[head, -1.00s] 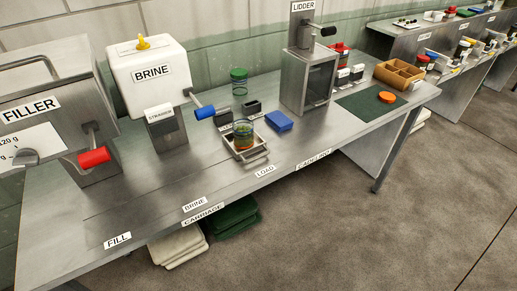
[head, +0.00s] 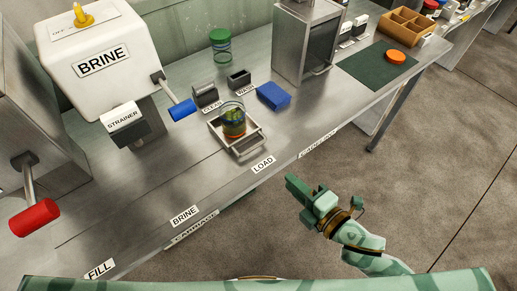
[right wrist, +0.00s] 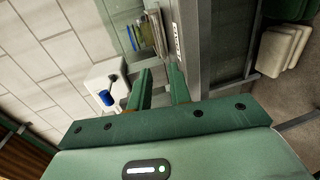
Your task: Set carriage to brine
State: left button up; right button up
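The carriage (head: 251,146) is a small metal tray on the bench, standing by the LOAD label (head: 263,164). A glass jar with green and orange contents (head: 233,124) stands upright in it. The BRINE position label (head: 185,215) is on the bench edge to the carriage's left. The white BRINE machine (head: 110,65) with its blue-handled lever (head: 182,109) stands behind and left. My right gripper (head: 298,190) is in front of the bench edge, right of and apart from the carriage. In the right wrist view its two fingers (right wrist: 160,84) are parted with nothing between them. My left gripper is not visible.
A blue block (head: 273,96), small dark holders (head: 206,95) and a green-lidded jar (head: 220,45) stand near the carriage. The red-handled lever (head: 34,217) is at far left. The bench front between the FILL label (head: 100,269) and LOAD looks clear.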

aim_at(259, 159)
jog(key=b+x, duration=0.2)
jog(key=x, duration=1.1)
jog(key=shift+w+a+f, duration=0.1)
jog(key=shift+f, duration=0.05)
jog(key=shift+w+a, duration=0.3)
jog(key=shift+w, duration=0.1)
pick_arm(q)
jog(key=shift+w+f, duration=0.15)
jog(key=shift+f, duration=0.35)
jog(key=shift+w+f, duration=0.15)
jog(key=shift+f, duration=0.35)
pick_arm(e)
grip_shut()
